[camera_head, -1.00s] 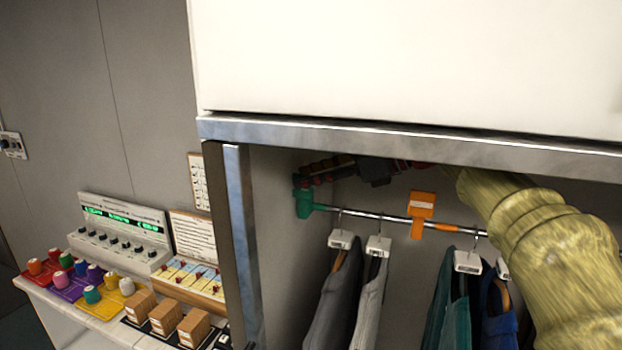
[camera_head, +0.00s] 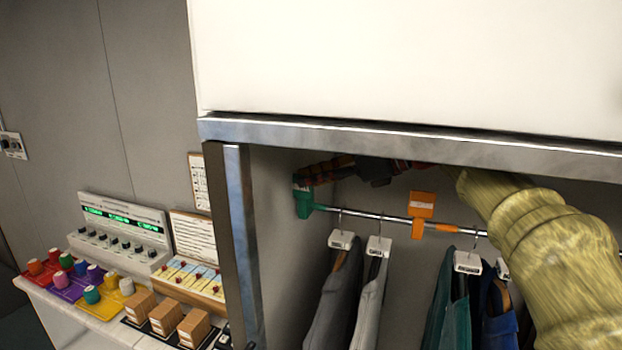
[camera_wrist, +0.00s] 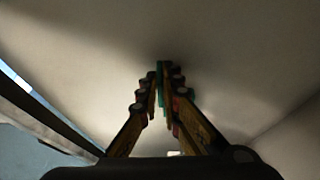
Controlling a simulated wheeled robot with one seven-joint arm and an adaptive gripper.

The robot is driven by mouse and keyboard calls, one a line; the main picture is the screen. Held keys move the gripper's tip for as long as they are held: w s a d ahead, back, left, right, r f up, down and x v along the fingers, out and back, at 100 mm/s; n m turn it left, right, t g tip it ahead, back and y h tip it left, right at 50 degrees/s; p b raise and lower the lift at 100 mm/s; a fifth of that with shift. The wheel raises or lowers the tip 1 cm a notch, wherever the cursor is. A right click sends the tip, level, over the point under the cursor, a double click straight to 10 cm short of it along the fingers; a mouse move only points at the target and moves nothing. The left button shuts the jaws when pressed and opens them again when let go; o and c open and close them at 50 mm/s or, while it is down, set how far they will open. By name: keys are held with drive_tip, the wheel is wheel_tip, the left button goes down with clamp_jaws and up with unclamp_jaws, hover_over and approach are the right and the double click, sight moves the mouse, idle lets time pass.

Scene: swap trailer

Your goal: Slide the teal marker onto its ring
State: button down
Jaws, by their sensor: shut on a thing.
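The teal marker (camera_head: 303,203) hangs at the left end of the metal rail inside the wardrobe bay. A teal band (camera_head: 321,208) shows on the rail just right of it; the head view does not clearly show how far the marker covers it. My gripper (camera_head: 299,181) reaches in from the right above the rail and is shut on the marker's upper part. In the wrist view, the fingers (camera_wrist: 161,75) meet around a sliver of the teal marker (camera_wrist: 161,68). The fingers hide part of the marker.
An orange marker (camera_head: 421,212) sits on the rail by an orange band (camera_head: 446,228). Several garments hang below on hangers with white tags (camera_head: 340,240). The steel header (camera_head: 400,136) and left post (camera_head: 240,240) frame the bay. A shelf with colored spools and boxes (camera_head: 165,314) stands left.

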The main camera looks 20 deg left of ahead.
drive_tip(key=d, duration=0.2)
drive_tip(key=shift+s+d, duration=0.1)
drive_tip(key=shift+d, duration=0.2)
drive_tip(key=c, duration=2)
unclamp_jaws()
drive_tip(key=s+d+r, duration=0.1)
drive_tip(key=d, duration=1.4)
drive_tip(key=shift+a, duration=0.1)
